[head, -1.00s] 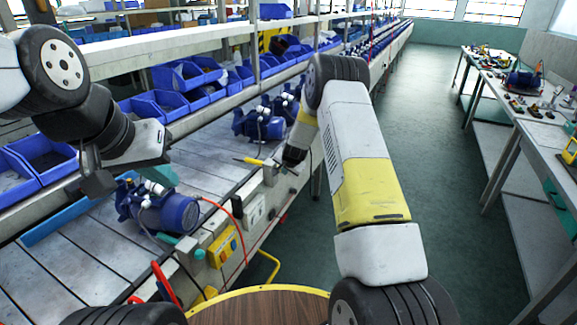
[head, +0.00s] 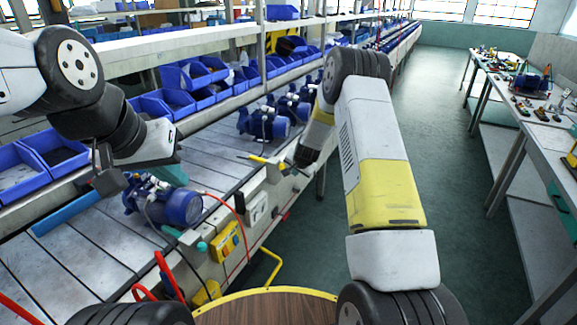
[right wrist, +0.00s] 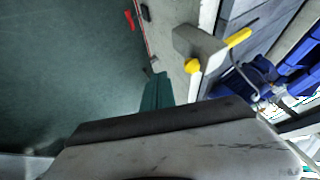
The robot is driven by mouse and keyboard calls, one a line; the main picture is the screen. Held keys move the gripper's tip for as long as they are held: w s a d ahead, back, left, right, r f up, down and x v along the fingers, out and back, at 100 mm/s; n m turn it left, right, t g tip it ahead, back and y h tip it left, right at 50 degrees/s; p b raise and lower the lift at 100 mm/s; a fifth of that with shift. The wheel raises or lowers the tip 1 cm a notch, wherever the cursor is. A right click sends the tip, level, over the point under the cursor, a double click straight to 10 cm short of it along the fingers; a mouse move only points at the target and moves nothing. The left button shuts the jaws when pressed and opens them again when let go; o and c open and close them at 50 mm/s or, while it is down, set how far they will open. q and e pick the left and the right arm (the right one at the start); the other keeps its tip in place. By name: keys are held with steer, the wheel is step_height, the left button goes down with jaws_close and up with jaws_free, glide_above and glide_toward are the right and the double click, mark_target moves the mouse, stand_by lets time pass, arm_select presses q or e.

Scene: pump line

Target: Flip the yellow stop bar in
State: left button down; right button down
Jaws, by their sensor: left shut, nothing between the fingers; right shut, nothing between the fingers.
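The yellow stop bar (head: 262,160) with its thin dark tip sits at the near rail of the conveyor and points left over the belt. In the right wrist view the bar (right wrist: 238,38) sticks out from a grey block, with a yellow knob (right wrist: 193,66) below. My right gripper (head: 292,168) is shut and empty, just right of the bar on the aisle side. Its teal fingers (right wrist: 157,92) are apart from the block in the wrist view. My left gripper (head: 168,172) is shut and empty near the closest blue pump (head: 175,205); contact cannot be told.
More blue pumps (head: 265,122) stand farther along the conveyor (head: 90,245). Blue bins (head: 190,75) line its far side. A yellow control box (head: 226,240) and a red cable are on the near side. The aisle floor (head: 425,110) is clear, with a workbench at right.

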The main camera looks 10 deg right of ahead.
steer(key=v, duration=0.7)
steer(key=shift+s+d, duration=0.2)
steer(key=shift+r, duration=0.15)
steer(key=s+a+r+n+y, duration=0.1)
steer(key=s+r+n, duration=0.1)
steer(key=s+r, duration=0.8)
steer(key=s+r+n+y, duration=0.1)
steer(key=s+r+n, duration=0.1)
steer(key=s+r, duration=0.75)
steer(key=s+r+n+g, duration=0.1)
steer(key=s+r+n, duration=0.1)
steer(key=s, duration=0.9)
steer(key=s+d+r+n, duration=0.1)
steer(key=s+r, duration=0.4)
steer(key=s, duration=0.6)
steer(key=shift+s+d+n+g+h, duration=0.2)
steer(key=shift+n+g+h, duration=0.1)
steer(key=shift+n+g, duration=0.15)
